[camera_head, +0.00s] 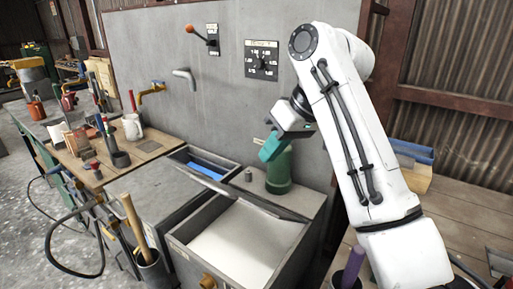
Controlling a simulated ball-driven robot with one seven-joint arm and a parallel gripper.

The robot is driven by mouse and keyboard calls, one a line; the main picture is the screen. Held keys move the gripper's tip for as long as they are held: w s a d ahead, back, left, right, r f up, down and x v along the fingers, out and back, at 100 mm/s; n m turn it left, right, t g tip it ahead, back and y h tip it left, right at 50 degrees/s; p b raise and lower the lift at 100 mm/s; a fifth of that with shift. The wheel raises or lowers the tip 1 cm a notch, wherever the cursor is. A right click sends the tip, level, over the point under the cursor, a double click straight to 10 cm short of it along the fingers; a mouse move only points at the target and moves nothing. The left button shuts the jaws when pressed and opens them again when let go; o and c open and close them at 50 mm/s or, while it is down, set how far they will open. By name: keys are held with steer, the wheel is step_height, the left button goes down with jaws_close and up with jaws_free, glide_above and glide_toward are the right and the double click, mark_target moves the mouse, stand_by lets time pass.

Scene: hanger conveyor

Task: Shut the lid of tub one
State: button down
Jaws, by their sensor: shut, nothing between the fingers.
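Two grey tubs stand side by side against the grey panel; I cannot read which is tub one. The right tub (176,257) is open at the front and shows a pale grey-white surface inside. A thin dark lid (250,196), seen nearly edge-on, crosses its back. The left tub (207,157) has a grey sheet, apparently its lid (163,193), over its front part, with blue showing behind. My gripper (267,150), with teal fingers, is shut and empty. It is in front of the panel, above and behind the dark lid, and overlaps a green cylinder in the picture.
The green cylinder (280,175) and a small grey knob (248,174) stand behind the right tub. A pot with a wooden handle (151,268) stands at the front left. A cluttered workbench (130,155) is at left. A purple handle (353,266) rises at the front right.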

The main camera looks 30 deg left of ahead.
steer(key=x, duration=0.3)
steer(key=s+p+x, duration=0.1)
steer(key=x, duration=0.6)
steer(key=shift+s+a+r+p, duration=0.15)
steer(key=shift+s+r+p, duration=0.1)
steer(key=shift+p, duration=0.1)
steer(key=shift+s+a+f, duration=0.25)
steer(key=shift+f, duration=0.1)
steer(key=shift+f, duration=0.1)
